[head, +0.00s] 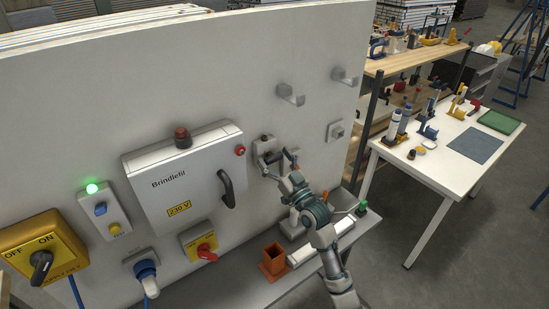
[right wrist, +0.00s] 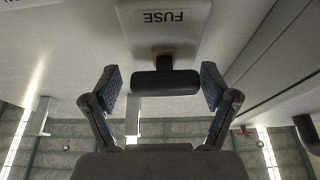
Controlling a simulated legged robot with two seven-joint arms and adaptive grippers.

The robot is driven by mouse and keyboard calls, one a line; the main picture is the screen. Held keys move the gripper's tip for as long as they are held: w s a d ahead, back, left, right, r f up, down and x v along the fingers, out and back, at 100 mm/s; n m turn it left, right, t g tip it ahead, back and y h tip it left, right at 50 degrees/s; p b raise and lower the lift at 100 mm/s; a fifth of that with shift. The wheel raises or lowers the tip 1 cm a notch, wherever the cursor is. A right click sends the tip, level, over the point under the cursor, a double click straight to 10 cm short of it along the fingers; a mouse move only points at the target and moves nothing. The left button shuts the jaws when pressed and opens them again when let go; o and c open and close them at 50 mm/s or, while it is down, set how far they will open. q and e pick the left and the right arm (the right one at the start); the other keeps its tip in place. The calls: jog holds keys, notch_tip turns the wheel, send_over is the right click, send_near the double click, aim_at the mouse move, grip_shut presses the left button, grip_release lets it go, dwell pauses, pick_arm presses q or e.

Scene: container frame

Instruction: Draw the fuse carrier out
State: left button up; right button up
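The fuse carrier shows in the right wrist view as a black T-shaped handle (right wrist: 165,84) on a short stem. It sits in a pale housing labelled FUSE (right wrist: 163,18), upside down in that picture. In the head view the small fuse housing (head: 264,142) is on the white panel, right of the grey cabinet, partly covered by my gripper. My right gripper (head: 277,162) is open at the housing. Its two blue-padded fingers stand either side of the handle, with a gap on both sides. My left gripper is not in view.
The Brindlefil cabinet (head: 182,180) with a black handle (head: 227,188) is close on the left. A red rotary switch (head: 207,252) is below it. Grey hooks (head: 290,95) stick out above right. An orange open box (head: 274,262) stands on the shelf below.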

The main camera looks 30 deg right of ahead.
aim_at(276, 158)
jog(key=c, duration=0.4)
jog(key=shift+a+r, duration=0.1)
jog(key=c, duration=0.4)
jog(key=shift+s+a, duration=0.1)
jog(key=shift+a, duration=0.05)
jog(key=c, duration=0.5)
jog(key=shift+s, duration=0.3)
jog(key=shift+s+p, duration=0.45)
jog(key=shift+s, duration=0.6)
jog(key=o, duration=1.7)
jog(key=shift+s+d, duration=0.1)
jog(key=shift+d, duration=0.1)
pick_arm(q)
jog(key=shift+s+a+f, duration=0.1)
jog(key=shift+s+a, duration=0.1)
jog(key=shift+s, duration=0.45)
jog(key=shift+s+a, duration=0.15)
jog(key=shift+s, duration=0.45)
pick_arm(e)
jog(key=shift+s, duration=0.1)
